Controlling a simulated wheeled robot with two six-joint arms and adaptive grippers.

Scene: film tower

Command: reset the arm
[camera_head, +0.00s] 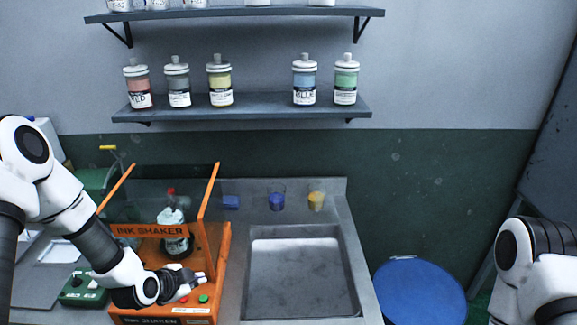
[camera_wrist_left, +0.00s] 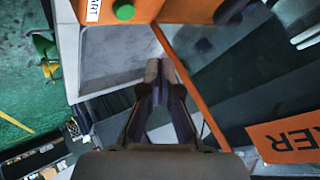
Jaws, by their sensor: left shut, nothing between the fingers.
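My left gripper (camera_head: 201,279) is shut and empty, low at the front of the orange ink shaker (camera_head: 222,258), above its red button (camera_head: 184,299) and green button (camera_head: 203,299). In the left wrist view the closed fingers (camera_wrist_left: 160,72) show with nothing between them. The green button (camera_wrist_left: 123,11) shows at that view's top edge, apart from the fingertips. A bottle with a red tip (camera_head: 171,216) stands inside the shaker behind its clear cover. My right arm shows at the right edge, but its gripper is out of view.
A metal sink (camera_head: 302,275) lies right of the shaker. Several labelled bottles stand on the lower wall shelf (camera_head: 265,107). A blue round lid (camera_head: 420,292) is at the lower right.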

